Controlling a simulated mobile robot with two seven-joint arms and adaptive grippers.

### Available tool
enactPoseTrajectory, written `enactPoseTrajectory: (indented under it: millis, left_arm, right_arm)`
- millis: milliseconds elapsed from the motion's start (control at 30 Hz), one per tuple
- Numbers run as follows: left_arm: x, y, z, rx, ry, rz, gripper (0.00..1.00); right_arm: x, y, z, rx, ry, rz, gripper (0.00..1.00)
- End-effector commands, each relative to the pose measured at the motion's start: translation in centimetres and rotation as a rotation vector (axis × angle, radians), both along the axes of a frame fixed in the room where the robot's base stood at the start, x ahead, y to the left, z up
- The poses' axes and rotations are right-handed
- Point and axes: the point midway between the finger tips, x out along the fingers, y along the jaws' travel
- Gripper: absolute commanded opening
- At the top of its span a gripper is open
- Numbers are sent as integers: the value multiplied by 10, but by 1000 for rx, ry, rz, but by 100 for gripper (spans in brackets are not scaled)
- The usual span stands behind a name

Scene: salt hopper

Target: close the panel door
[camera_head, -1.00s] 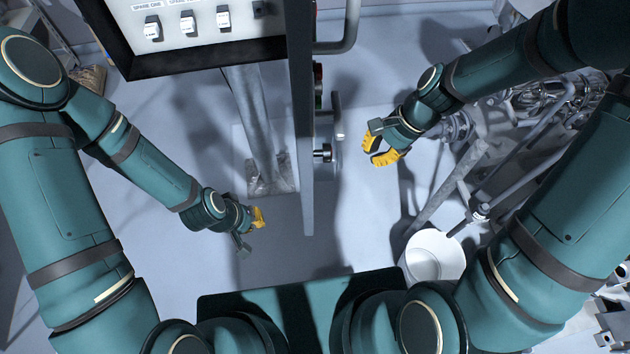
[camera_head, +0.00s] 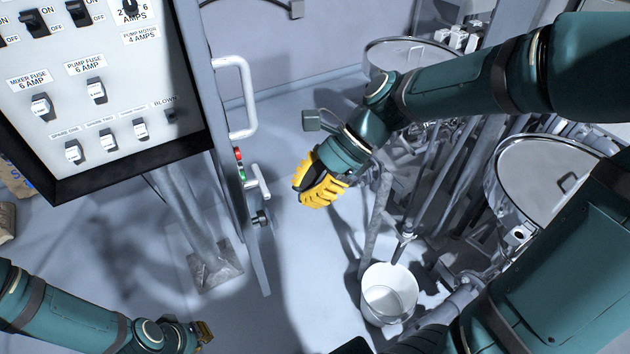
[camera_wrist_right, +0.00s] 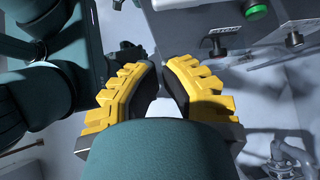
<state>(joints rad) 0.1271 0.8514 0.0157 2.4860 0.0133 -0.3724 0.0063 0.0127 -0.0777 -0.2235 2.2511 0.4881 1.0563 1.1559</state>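The panel door (camera_head: 248,240) stands open, seen nearly edge-on, reaching toward me from the right side of the switch panel (camera_head: 100,80). Its outer face carries a pale grab handle (camera_head: 246,95), red and green buttons and a lever latch (camera_head: 259,184). My right gripper (camera_head: 318,188), with yellow fingers, is to the right of the door, apart from it. In the right wrist view its fingertips (camera_wrist_right: 160,66) nearly meet with nothing between them; a green button and knobs show beyond. My left gripper (camera_head: 203,334) is low at the left, left of the door; its fingers are too small to read.
A white bucket (camera_head: 389,293) stands on the floor right of the door. Metal vessels (camera_head: 548,180) and pipes crowd the right side. A post (camera_head: 200,235) with a floor plate stands under the panel. Floor between door and bucket is clear.

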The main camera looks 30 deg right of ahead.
Motion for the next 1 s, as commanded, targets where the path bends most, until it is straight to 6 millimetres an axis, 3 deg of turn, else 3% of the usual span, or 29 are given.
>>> enactPoseTrajectory:
  millis: [233,500,1000]
  left_arm:
    - [-4,-1,-14,-2,10,-7,0]
    - [-6,-1,-16,-2,12,-9,0]
    - [-6,-1,-16,-2,12,-9,0]
  right_arm:
    - [3,35,-38,-1,4,4,0]
    - [7,68,-35,-1,-1,1,0]
    - [7,74,-35,-1,-1,1,0]
